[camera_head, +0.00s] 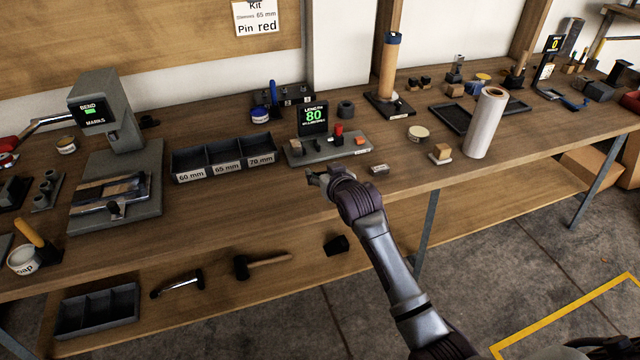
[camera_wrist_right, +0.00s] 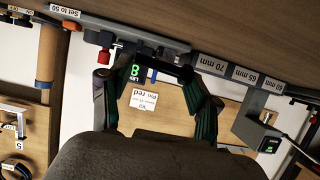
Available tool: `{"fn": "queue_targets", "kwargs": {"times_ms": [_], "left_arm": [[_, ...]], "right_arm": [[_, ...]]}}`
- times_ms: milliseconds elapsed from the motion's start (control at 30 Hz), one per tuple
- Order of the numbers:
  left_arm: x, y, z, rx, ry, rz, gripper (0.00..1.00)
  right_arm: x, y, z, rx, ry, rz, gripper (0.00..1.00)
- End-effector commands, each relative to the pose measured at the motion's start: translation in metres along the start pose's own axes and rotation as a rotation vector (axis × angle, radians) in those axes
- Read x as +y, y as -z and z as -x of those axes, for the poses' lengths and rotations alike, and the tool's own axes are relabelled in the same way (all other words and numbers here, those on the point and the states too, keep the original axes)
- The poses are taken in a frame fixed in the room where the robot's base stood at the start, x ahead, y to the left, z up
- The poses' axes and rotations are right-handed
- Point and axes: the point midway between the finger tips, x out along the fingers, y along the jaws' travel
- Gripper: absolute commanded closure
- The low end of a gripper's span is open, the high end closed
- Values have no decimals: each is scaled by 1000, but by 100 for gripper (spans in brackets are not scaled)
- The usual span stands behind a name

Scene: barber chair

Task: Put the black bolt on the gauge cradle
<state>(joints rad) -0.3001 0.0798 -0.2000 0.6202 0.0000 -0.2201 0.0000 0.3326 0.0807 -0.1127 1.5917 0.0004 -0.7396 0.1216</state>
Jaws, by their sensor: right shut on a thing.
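The gauge cradle (camera_head: 318,153) is a grey base on the bench with a dark display reading 80 and a red piece on top. My right gripper (camera_head: 327,178) is in front of and above the cradle's near edge, apart from it. In the right wrist view, which is upside down, my right gripper (camera_wrist_right: 150,72) is shut on a dark bar, seemingly the black bolt (camera_wrist_right: 172,70). The cradle's display (camera_wrist_right: 137,72) shows behind the fingers. In the head view the bolt is too small to make out clearly. My left gripper is out of view.
A three-part tray (camera_head: 222,170) labelled 60, 65 and 70 mm stands left of the cradle. A small grey block (camera_head: 379,169) and a small wooden block (camera_head: 441,152) lie to its right. A white roll (camera_head: 486,122) stands farther right. Bare bench lies in front of the tray.

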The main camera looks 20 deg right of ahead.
Motion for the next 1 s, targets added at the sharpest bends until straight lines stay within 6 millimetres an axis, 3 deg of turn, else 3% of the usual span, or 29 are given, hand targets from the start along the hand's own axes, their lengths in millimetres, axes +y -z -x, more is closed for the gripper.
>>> {"fn": "queue_targets", "kwargs": {"times_ms": [167, 300, 433, 800, 833, 1000], "left_arm": [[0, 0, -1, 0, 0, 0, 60], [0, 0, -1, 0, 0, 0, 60], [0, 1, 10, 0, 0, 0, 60], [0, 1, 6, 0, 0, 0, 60], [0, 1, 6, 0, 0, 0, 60], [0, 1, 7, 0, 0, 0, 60]], "right_arm": [[-8, -6, -11, 0, 0, 0, 73], [-8, -26, -18, -4, 0, 0, 73], [-8, -34, -22, -1, 0, 0, 73], [-7, -40, -24, 0, 0, 0, 73], [-7, -40, -24, -1, 0, 0, 37], [-7, -39, -24, 0, 0, 0, 13]]}}
